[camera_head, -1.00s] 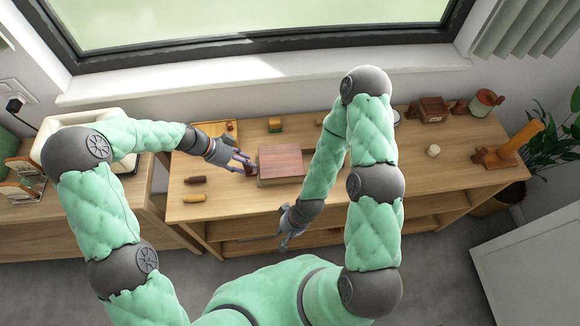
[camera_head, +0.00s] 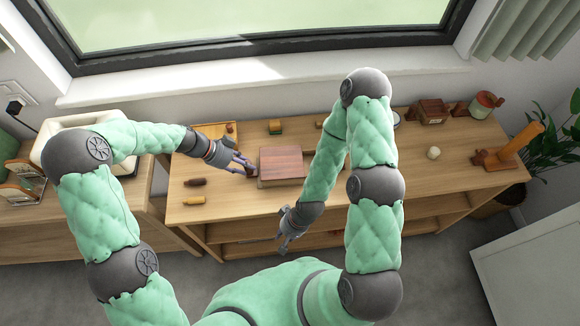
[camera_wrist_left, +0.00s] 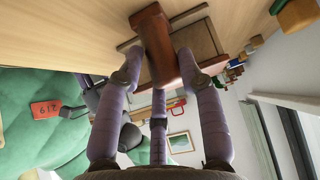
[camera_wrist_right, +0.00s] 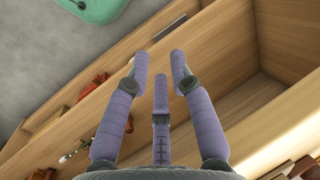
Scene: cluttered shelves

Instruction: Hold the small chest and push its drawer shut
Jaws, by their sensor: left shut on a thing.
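The small chest (camera_head: 282,165) is a reddish-brown box with a flat top near the front of the wooden bench, left of centre. My left gripper (camera_head: 246,166) is at its left side. In the left wrist view, its fingers (camera_wrist_left: 158,62) are closed around a reddish-brown wooden block (camera_wrist_left: 157,38). A broader brown wooden body (camera_wrist_left: 200,38) shows behind the block; I cannot tell whether they are one piece. The drawer is not clear in any view. My right gripper (camera_head: 285,240) is empty and open, low in front of the bench; its fingers (camera_wrist_right: 160,62) have a gap between them.
The bench (camera_head: 235,205) has open shelves below. Two small dark and yellow pieces (camera_head: 194,190) lie at its left. A brown box (camera_head: 431,112), a white ball (camera_head: 433,153) and an orange-handled wooden object (camera_head: 515,145) are at right.

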